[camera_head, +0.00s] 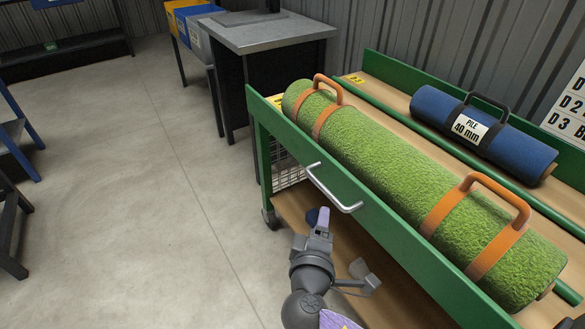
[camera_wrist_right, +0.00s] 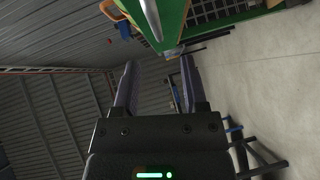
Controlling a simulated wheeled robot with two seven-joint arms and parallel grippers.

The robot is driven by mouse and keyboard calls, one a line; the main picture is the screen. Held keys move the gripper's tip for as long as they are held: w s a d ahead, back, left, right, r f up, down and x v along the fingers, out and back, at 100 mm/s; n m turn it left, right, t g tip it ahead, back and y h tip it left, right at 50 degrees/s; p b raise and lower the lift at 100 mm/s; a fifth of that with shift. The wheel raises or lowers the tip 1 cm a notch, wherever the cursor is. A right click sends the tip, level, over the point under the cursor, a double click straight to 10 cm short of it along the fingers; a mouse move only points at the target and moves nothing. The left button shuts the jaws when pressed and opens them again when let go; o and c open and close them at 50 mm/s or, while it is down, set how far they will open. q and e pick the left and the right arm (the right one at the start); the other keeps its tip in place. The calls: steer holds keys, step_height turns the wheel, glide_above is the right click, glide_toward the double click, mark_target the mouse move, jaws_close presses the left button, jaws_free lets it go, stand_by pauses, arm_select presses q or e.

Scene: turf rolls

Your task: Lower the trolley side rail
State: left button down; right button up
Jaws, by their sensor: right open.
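The trolley side rail (camera_head: 375,235) is a long green panel along the near side of the trolley, standing upright. A light grey bar handle (camera_head: 333,188) is fixed to its outer face. My right gripper (camera_head: 319,215) is just below and left of the handle, apart from it. In the right wrist view my right gripper (camera_wrist_right: 158,82) has its two fingers spread with nothing between them. The green rail (camera_wrist_right: 173,20) and the pale handle (camera_wrist_right: 150,18) lie beyond the fingertips there. My left gripper is not in view.
A green turf roll (camera_head: 385,165) with orange carry straps lies on the trolley top behind the rail. A blue roll (camera_head: 465,125) lies behind it. The trolley's lower shelf (camera_head: 345,262) is below. A grey-topped table (camera_head: 265,35) stands behind left.

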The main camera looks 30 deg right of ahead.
mark_target(327, 189)
steer(key=b+x, duration=0.3)
steer(key=x, duration=0.6)
steer(key=shift+r+b, duration=0.1)
steer(key=shift+b, duration=0.3)
steer(key=shift+w+d, duration=0.25)
steer(key=shift+w, duration=0.05)
steer(key=shift+w+d+r, duration=0.1)
steer(key=c, duration=0.4)
jaws_close()
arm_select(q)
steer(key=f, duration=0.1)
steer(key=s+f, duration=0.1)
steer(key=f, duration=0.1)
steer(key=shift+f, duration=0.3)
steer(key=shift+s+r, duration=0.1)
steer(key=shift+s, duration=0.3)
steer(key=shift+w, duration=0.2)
